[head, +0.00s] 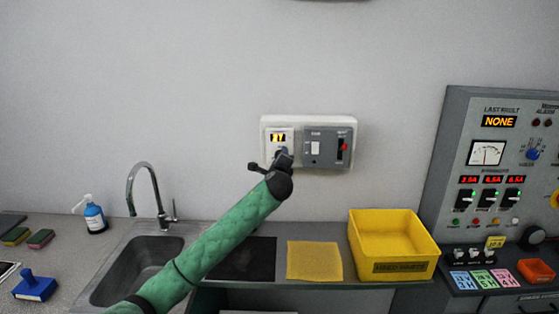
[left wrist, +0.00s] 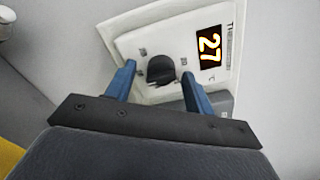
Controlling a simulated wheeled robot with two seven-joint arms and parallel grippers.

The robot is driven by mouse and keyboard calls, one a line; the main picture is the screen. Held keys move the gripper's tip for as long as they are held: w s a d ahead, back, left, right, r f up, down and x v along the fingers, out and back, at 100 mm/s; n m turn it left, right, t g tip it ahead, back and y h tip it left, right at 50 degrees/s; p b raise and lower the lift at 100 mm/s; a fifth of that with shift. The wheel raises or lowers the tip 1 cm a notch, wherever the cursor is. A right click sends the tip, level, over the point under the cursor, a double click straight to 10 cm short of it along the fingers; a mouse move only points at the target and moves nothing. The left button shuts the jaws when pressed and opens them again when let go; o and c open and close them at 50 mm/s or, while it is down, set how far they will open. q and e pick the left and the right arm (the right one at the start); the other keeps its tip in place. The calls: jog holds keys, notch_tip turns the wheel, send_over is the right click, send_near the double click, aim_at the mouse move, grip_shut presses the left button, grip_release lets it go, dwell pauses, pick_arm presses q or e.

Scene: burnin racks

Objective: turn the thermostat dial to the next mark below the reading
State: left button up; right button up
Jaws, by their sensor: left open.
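The white thermostat (head: 279,133) is on the left part of a wall plate above the counter. It also shows tilted in the left wrist view (left wrist: 140,42), where its display (left wrist: 209,47) reads 27. My left gripper (head: 280,156) is at the thermostat and hides the dial in the head view. In the left wrist view its two blue fingers (left wrist: 158,71) are open, one on each side of the dial. I cannot tell whether they touch it. My right gripper is not in view.
A grey switch panel (head: 325,147) with a red-marked slider adjoins the thermostat on the right. Below are a sink (head: 118,285) with a tall faucet (head: 133,190), a yellow cloth (head: 314,261) and a yellow bin (head: 393,223). An instrument console (head: 455,150) stands at right.

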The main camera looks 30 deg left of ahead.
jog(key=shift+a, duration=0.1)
pick_arm(q)
jog(key=b+v, duration=0.3)
jog(key=v, duration=0.4)
jog(key=shift+s+d, duration=0.2)
jog(key=shift+s, duration=0.15)
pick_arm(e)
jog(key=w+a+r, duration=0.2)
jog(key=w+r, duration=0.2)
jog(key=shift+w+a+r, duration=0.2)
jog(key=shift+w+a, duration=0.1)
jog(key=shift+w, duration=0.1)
